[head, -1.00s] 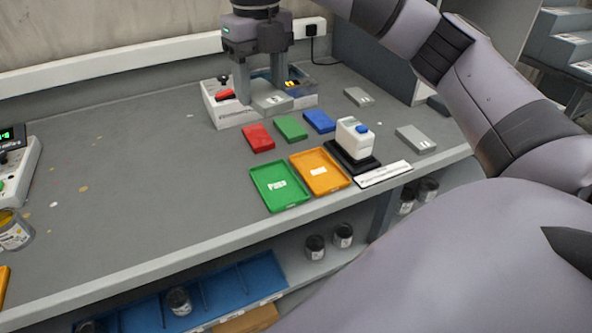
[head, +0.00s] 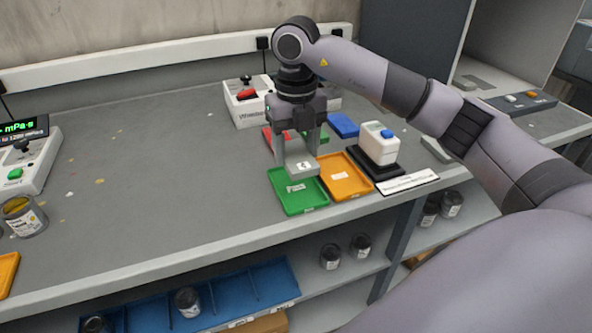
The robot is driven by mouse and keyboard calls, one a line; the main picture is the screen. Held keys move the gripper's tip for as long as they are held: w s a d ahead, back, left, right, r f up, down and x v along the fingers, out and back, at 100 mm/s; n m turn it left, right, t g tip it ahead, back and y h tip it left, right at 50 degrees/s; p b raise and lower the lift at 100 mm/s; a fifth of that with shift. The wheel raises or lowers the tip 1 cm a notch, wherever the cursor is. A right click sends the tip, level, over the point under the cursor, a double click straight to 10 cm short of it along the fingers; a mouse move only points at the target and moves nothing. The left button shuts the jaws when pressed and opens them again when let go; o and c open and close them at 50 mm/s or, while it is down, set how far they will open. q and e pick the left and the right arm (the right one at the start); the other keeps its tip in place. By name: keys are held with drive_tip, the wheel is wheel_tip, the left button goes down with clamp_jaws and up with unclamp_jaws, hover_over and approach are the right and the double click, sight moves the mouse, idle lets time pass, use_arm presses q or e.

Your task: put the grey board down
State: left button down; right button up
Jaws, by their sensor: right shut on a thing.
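My right gripper (head: 297,150) is shut on a small grey board (head: 303,169) with a white label. It holds the board over the back part of the green tray (head: 300,201); I cannot tell whether the board touches the tray. The orange tray (head: 345,178) lies just to the right of the green one. Behind the gripper, a red board (head: 267,137) and a green board are partly hidden, and a blue board (head: 343,125) lies in clear view. Another grey board (head: 436,149) is partly hidden by my right arm. My left gripper is not in view.
A white box (head: 246,102) with a red switch stands behind. An open paint can (head: 24,217) is at left. The left-middle of the bench (head: 150,180) is mostly clear.

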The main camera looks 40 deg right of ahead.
sight(296, 187)
wheel_tip(296, 187, down, 5)
drive_tip(key=shift+f, duration=0.15)
idle(0.3)
drive_tip(key=shift+f+b, duration=0.4)
drive_tip(key=shift+f, duration=0.2)
drive_tip(key=o, duration=1.1)
drive_tip(key=shift+o, duration=0.2)
drive_tip(key=shift+w+r+p, duration=0.1)
drive_tip(key=shift+r+p, duration=0.3)
drive_tip(key=shift+r, duration=0.1)
wheel_tip(296, 187, up, 12)
drive_tip(key=shift+r, duration=0.2)
drive_tip(key=shift+f, duration=0.1)
